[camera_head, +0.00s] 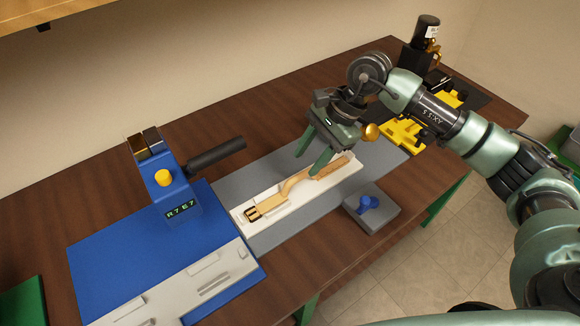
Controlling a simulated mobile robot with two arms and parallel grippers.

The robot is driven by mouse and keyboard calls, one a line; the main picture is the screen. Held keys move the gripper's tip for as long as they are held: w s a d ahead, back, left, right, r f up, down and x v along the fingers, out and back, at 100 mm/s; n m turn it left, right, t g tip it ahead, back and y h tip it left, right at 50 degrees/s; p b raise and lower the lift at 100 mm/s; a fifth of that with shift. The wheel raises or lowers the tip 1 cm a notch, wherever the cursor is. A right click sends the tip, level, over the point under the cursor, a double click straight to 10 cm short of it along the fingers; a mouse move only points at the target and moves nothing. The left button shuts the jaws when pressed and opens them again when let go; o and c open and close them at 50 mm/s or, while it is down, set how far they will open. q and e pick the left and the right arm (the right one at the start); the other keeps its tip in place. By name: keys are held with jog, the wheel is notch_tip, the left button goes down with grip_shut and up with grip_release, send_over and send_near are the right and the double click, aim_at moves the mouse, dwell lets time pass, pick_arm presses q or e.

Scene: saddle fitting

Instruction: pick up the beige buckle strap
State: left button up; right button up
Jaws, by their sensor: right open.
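Nothing shows between the fingers as held. My left gripper is not in view.
A blue machine (170,190) with a black handle (215,154) and a white fixture (185,290) stands at the left. A grey block with a blue knob (369,203) sits right of the tray. Yellow fixtures (402,134) and a dark bottle (426,30) stand toward the back right.

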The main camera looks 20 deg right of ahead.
aim_at(299, 176)
jog(key=shift+s, duration=0.1)
jog(key=p+x, duration=0.2)
jog(key=x, duration=0.1)
jog(key=shift+s, duration=0.35)
jog(key=p+x, duration=0.1)
jog(key=x, duration=0.2)
jog(key=shift+w+d, duration=0.1)
jog(key=shift+a+f+p, duration=0.25)
jog(key=shift+f+p, duration=0.05)
jog(key=shift+f, duration=0.3)
jog(key=c, duration=0.8)
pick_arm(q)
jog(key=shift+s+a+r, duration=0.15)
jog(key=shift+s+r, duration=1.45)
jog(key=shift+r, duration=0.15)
pick_arm(e)
grip_shut()
